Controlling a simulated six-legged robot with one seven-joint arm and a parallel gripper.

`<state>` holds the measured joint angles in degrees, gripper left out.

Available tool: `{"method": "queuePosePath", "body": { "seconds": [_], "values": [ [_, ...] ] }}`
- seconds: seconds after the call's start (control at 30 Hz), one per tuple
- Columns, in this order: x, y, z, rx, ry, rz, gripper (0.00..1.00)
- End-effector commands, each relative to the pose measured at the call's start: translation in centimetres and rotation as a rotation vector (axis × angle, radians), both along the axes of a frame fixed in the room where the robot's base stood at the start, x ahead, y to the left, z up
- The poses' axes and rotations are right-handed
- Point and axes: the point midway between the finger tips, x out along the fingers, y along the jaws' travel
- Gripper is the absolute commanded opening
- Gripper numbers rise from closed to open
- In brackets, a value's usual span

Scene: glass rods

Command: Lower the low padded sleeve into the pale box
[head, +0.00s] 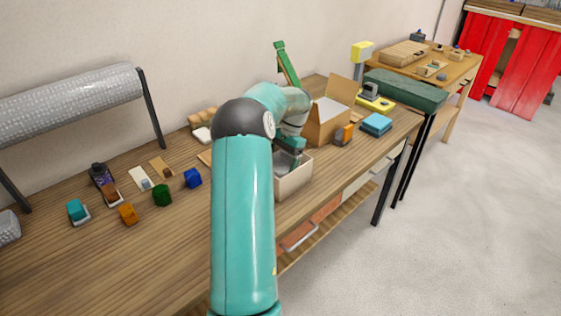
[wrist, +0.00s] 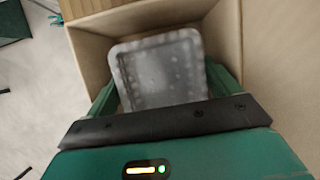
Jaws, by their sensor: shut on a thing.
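The pale box (head: 295,179) stands open on the wooden table near its front edge, partly behind my arm in the head view. The low padded sleeve (wrist: 160,70) is grey, squarish and quilted. In the wrist view it sits between the two green fingers of my gripper (wrist: 163,88), which is shut on it. The walls of the pale box (wrist: 88,62) surround the sleeve in that view, so it is at or inside the box opening. Its lower side and the box floor beneath it are hidden, so I cannot tell whether it touches the bottom.
An open cardboard box (head: 325,117) stands just behind the pale box. An orange-brown block (head: 343,134) and a blue stack (head: 376,123) lie to the right. Several small blocks, among them a blue one (head: 192,178) and a green one (head: 162,195), lie left of my arm.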

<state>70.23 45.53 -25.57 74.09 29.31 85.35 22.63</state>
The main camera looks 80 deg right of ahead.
Motion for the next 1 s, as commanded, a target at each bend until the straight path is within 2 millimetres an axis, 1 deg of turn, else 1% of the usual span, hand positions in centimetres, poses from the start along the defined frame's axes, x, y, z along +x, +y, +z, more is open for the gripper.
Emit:
{"method": "queuePosePath", "body": {
  "seconds": [1.0],
  "values": [
    [0.0,0.0,-1.4,0.000,0.000,-0.001,0.67]
  ]
}}
